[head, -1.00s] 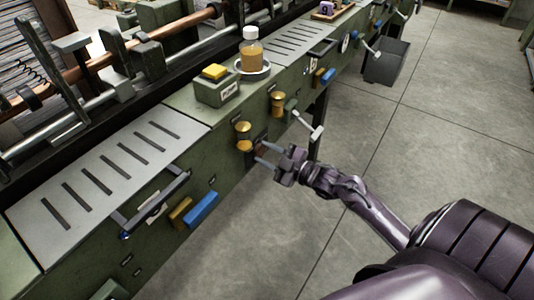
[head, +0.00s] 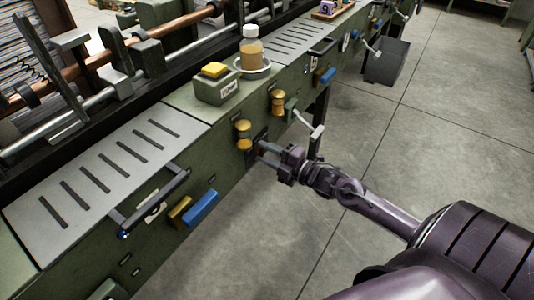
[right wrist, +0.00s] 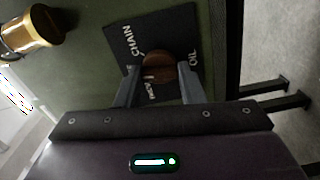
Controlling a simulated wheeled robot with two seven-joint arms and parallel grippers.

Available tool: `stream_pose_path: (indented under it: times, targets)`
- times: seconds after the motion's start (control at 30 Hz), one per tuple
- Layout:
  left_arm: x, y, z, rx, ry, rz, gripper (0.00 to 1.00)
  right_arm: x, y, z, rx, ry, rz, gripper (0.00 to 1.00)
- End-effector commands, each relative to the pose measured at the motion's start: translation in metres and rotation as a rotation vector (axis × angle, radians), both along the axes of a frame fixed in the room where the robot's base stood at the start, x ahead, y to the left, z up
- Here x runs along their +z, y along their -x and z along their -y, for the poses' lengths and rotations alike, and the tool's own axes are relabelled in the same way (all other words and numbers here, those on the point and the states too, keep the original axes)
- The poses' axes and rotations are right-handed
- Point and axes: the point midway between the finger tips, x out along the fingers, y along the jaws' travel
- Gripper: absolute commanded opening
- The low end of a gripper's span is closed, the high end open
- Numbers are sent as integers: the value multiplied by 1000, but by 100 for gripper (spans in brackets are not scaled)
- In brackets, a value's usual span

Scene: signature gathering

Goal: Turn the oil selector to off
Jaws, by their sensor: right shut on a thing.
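The oil selector is a round brown knob (right wrist: 158,67) on a dark plate (right wrist: 128,37) on the green machine front. In the right wrist view the plate shows the white words CHAIN and OIL, and a third word partly hidden by a finger. My right gripper (right wrist: 158,88) has one finger on each side of the knob and is shut on it. In the head view my right gripper (head: 264,151) reaches the panel from the right and hides most of the knob. My left gripper is not in view.
Brass knobs (head: 243,136) sit just left of the selector. A lever with a pale handle (head: 317,132) sticks out to the right above my gripper. A bottle (head: 251,50) and a green box with a yellow top (head: 216,84) stand on the ledge.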

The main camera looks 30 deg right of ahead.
Motion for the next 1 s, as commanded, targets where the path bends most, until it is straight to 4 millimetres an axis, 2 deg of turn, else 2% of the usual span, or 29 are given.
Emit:
stream_pose_path:
  times: [0.4,0.87,0.9,1.0]
  targets:
    - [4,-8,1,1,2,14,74,-2,0,0,0,144,57,12]
    - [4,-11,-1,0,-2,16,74,-1,0,0,0,155,61,12]
    - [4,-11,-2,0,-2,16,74,-1,0,0,0,155,61,38]
    - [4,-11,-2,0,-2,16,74,-1,0,0,0,154,62,51]
